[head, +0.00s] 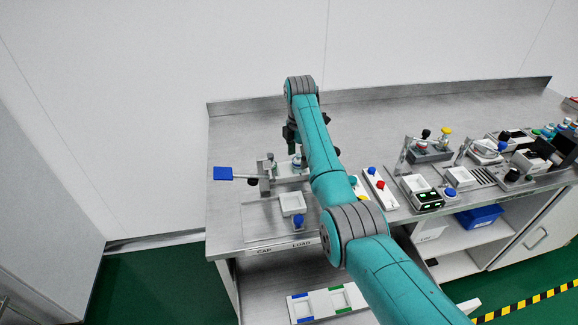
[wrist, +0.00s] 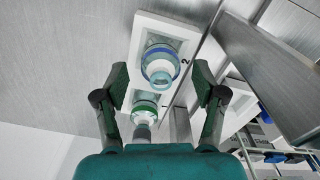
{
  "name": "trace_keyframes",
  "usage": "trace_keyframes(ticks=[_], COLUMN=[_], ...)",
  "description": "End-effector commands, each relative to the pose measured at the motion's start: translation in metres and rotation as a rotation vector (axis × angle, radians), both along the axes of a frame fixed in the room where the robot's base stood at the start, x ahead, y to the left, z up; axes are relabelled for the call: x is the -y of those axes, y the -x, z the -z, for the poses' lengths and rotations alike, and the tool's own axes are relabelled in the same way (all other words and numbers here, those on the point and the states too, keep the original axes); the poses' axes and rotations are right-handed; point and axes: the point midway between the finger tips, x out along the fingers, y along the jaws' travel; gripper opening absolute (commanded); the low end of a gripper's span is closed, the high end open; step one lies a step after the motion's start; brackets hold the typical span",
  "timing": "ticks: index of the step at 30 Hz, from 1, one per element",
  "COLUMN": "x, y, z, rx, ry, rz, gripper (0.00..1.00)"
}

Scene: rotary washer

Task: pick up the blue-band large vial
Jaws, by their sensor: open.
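The blue-band large vial (wrist: 160,66) stands in a white square holder (wrist: 180,31) marked 2 in the wrist view. Its blue ring and clear body show from above. My gripper (wrist: 162,82) is open, with one finger on each side of the vial in the picture. I see gaps between both fingers and the vial, and cannot tell the height between them. A green-band vial (wrist: 145,108) sits in a neighbouring holder, nearer the gripper's palm. In the head view my gripper (head: 291,134) is partly hidden by my arm, and I cannot single out the blue-band vial there.
A metal bar or post (wrist: 265,75) stands close to the right of the holders in the wrist view. In the head view a blue paddle handle (head: 223,173) sticks out left. Scales and racks fill the bench's right side. The bench's back left (head: 245,130) is clear.

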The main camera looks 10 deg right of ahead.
Motion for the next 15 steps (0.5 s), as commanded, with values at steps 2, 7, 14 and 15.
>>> trace_keyframes(ticks=[2,7,14,15], x=[0.0064,0.0073,0.007,0.007], y=[0.0008,0.0006,0.0007,0.0007], z=[0.0069,0.0082,0.0082,0.0082], rx=[0.001,0.002,0.001,0.001], ry=[0.0,0.0,0.001,0.0], rz=[0.002,0.0,0.0,0.0], gripper=[0.7,0.7,0.27,0.17])
